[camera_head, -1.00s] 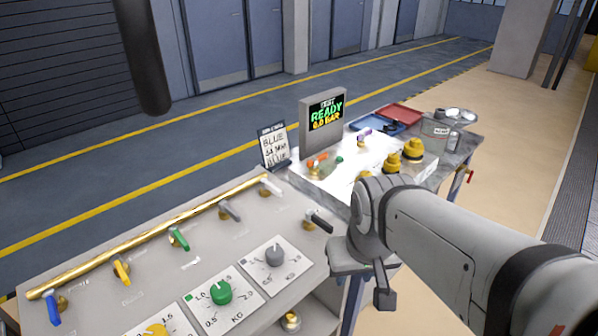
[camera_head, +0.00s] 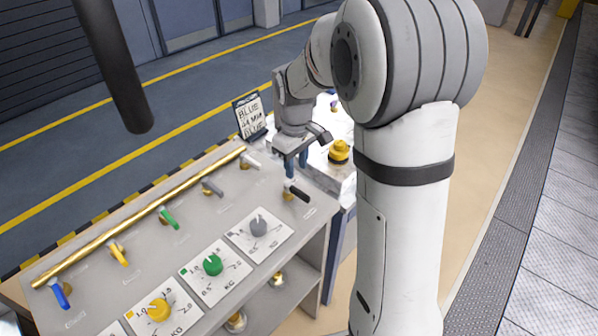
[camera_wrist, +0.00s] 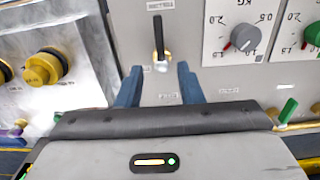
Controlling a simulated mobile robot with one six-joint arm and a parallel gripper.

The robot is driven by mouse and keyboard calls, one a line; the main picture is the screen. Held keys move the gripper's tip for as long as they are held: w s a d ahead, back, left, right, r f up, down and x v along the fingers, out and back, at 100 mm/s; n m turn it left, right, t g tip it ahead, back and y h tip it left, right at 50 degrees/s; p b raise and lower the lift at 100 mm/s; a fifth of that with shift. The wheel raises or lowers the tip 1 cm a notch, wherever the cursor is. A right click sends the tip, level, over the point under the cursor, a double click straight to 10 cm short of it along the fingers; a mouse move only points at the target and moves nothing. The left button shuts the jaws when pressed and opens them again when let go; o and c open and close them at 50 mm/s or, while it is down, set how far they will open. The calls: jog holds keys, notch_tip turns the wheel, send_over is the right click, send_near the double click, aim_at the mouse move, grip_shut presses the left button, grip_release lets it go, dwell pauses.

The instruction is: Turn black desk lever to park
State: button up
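The black desk lever (camera_head: 299,193) is at the right end of the lever row on the grey desk, and its handle slants down to the right from a brass base. In the wrist view the black lever (camera_wrist: 158,38) stands upright in the picture, its brass base at the lower end. My gripper (camera_head: 296,170) is close beside the lever, pointing down at the desk. In the wrist view the blue fingers of my gripper (camera_wrist: 158,78) are spread wide with nothing between them. The lever lies between and just beyond their tips; I see no contact.
Other levers are blue (camera_head: 61,293), yellow (camera_head: 119,255), green (camera_head: 168,218) and grey (camera_head: 211,187), along a brass rail (camera_head: 150,215). Dials include a grey knob (camera_head: 259,227). A sign (camera_head: 250,115) stands behind. Yellow-and-black knobs (camera_wrist: 45,68) sit on the adjoining bench.

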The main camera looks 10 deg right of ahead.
aim_at(296, 189)
notch_tip(296, 189, down, 8)
jog(key=shift+w+r+p, duration=0.1)
jog(key=shift+p, duration=0.45)
grip_shut()
dwell(0.3)
